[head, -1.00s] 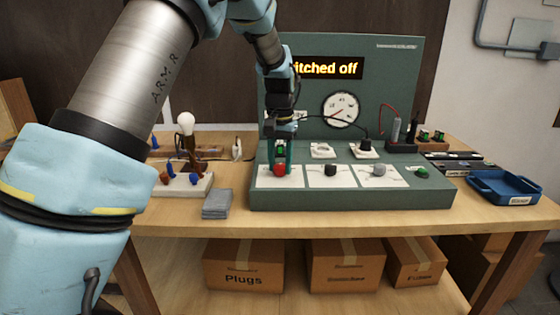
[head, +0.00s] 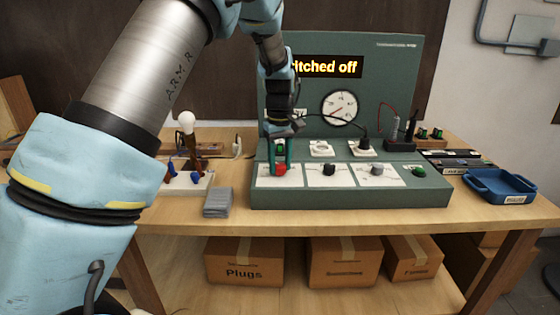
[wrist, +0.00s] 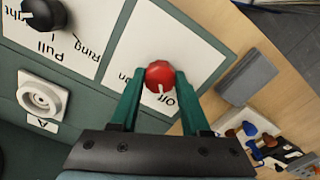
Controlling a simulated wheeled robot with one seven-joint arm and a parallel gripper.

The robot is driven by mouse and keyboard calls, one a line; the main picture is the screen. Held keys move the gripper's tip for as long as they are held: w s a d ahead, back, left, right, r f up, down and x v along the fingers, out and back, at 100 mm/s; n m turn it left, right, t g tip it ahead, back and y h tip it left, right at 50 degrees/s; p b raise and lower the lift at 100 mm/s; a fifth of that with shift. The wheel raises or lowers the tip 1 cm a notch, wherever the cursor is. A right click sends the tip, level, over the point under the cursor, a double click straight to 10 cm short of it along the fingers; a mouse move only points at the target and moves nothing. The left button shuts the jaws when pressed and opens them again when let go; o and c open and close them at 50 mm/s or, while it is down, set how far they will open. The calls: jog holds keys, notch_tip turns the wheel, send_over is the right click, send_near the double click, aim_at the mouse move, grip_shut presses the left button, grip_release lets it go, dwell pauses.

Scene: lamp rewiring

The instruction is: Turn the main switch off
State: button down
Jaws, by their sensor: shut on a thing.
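The main switch is a red knob (head: 282,169) on a white plate at the left of the green console's sloped front. In the wrist view the red knob (wrist: 160,75) sits between my green fingertips, and its white mark points toward the word "Off". My gripper (head: 281,165) reaches down from above and is shut on the knob; it also shows in the wrist view (wrist: 159,84). The console's display (head: 328,67) shows "itched off", its left part hidden by my arm.
A black knob (head: 329,169), a grey knob (head: 376,169) and a green button (head: 418,171) sit right of the red knob. White sockets (head: 321,149) are behind. A grey block (head: 218,202), a bulb (head: 187,122) and a blue tray (head: 502,185) stand on the table.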

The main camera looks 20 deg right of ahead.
aim_at(280, 165)
jog(key=shift+n, duration=0.6)
jog(key=shift+c, duration=1.9)
grip_release()
notch_tip(280, 165, up, 11)
jog(key=b, duration=0.2)
jog(key=shift+f, duration=0.1)
